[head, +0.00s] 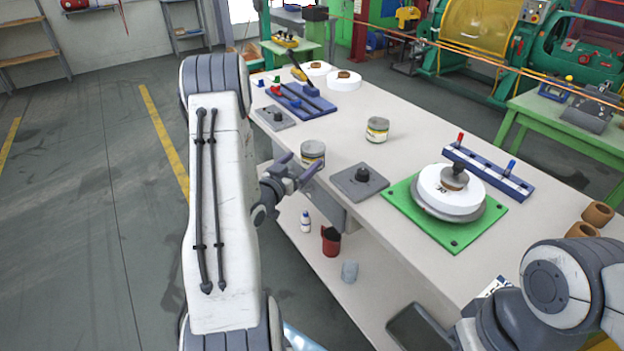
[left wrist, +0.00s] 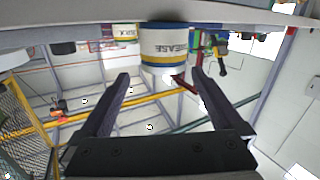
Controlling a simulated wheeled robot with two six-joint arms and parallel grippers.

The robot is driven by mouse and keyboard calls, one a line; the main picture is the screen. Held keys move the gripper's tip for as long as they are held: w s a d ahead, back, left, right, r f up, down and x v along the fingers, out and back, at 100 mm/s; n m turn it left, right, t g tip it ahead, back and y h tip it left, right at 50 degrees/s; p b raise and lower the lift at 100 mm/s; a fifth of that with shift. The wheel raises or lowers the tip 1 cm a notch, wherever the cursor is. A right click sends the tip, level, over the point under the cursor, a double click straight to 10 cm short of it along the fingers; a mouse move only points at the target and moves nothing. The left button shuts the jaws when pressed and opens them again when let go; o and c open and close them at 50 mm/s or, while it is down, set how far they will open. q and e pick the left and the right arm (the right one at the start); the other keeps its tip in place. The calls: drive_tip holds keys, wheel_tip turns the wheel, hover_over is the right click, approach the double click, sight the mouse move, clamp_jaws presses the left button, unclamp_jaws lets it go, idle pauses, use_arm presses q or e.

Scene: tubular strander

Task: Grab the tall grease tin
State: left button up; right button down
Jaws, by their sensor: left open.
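The grease tin nearest my left gripper (head: 313,151) stands upright at the table's near edge. In the left wrist view, which shows the scene upside down, this tin (left wrist: 165,46) has a white label reading "GREASE" with blue and yellow bands. It looks bigger there than the second tin (left wrist: 124,31), partly because it is closer. The second tin (head: 377,130) stands farther back on the table. My left gripper (head: 300,169) is open and empty in front of the near tin, its fingers pointing at it. A finger covers the tin's lower part in the head view. My right gripper does not show.
A dark plate with a knob (head: 360,182) lies right of the near tin. A green plate (head: 409,210) carries a white disc. A blue rack (head: 302,101) is farther back. The table (head: 320,225) has bare surface between the tins.

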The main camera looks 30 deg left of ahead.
sight(305, 157)
use_arm(q)
drive_tip(key=f+m+b, duration=0.1)
drive_tip(key=a+h+b, duration=0.1)
drive_tip(key=b, duration=0.1)
drive_tip(key=shift+w+a+f+m+t+h, duration=0.25)
drive_tip(key=shift+w+f+m+t+h, duration=0.05)
drive_tip(key=shift+f+m+t, duration=0.1)
drive_tip(key=shift+a+r+m+h+b, duration=0.1)
drive_tip(key=shift+a+m+h+b, duration=0.1)
drive_tip(key=shift+m+h+b, duration=0.3)
drive_tip(key=w, duration=0.4)
drive_tip(key=shift+w+d+r, duration=0.15)
drive_tip(key=shift+w+d, duration=0.05)
drive_tip(key=shift+w, duration=0.05)
drive_tip(key=shift+w+d+p, duration=0.2)
drive_tip(key=shift+w+p, duration=0.1)
drive_tip(key=shift+w, duration=1.2)
drive_tip(key=shift+w+d+p, duration=0.15)
drive_tip(key=shift+w+p, duration=0.15)
drive_tip(key=shift+w, duration=1.15)
drive_tip(key=c, duration=1.4)
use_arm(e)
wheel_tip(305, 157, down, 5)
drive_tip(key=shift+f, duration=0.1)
